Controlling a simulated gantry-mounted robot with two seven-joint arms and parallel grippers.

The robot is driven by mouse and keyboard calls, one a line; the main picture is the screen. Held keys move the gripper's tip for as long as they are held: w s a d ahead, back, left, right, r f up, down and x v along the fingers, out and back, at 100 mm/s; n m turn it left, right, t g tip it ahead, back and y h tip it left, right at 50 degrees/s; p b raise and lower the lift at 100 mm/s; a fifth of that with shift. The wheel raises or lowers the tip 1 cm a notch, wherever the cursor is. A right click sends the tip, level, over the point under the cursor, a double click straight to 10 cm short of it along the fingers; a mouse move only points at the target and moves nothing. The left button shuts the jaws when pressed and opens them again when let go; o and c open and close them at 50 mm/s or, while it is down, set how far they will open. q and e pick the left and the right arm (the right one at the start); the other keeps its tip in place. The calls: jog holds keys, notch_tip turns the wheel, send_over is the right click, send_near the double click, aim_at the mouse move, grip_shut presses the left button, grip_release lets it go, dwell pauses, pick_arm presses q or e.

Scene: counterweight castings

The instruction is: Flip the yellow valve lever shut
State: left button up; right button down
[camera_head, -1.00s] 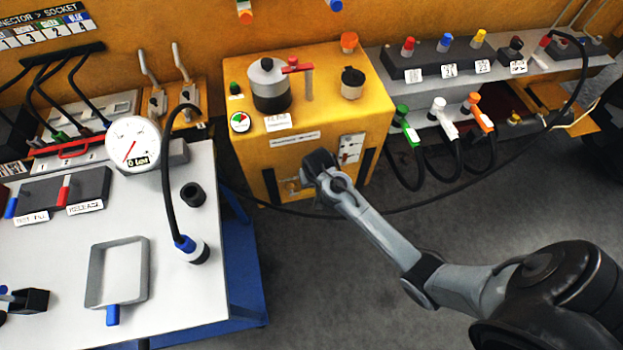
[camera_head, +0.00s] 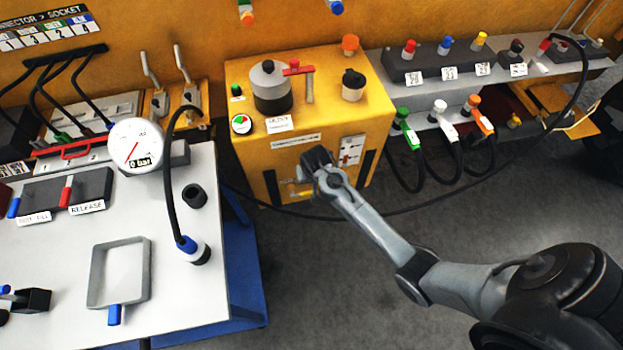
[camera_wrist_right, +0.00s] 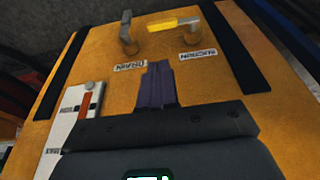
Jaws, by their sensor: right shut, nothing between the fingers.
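The yellow valve lever (camera_wrist_right: 163,25) is on the front face of the yellow cabinet (camera_wrist_right: 222,82). In the right wrist view it lies roughly crosswise, reaching from a grey fitting (camera_wrist_right: 192,37) on the right towards a second grey fitting (camera_wrist_right: 128,42) on the left. In the head view the lever (camera_head: 302,194) shows as a small yellow strip low on the cabinet, partly hidden by my right gripper. My right gripper (camera_wrist_right: 157,70) is shut and empty, its fingertips just short of the lever with a visible gap. My left gripper is not in view.
A red-marked switch plate (camera_head: 351,150) is on the same cabinet face, beside my right wrist. Black upright strips flank the fittings. A black cable (camera_head: 405,207) hangs across in front of the cabinet. A white table (camera_head: 150,210) stands to the left.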

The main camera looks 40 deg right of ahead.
jog(key=b, duration=0.3)
send_over(310, 193)
notch_tip(310, 193, down, 9)
jog(key=shift+r, duration=0.1)
jog(key=shift+f+b, duration=0.3)
jog(key=shift+f, duration=0.65)
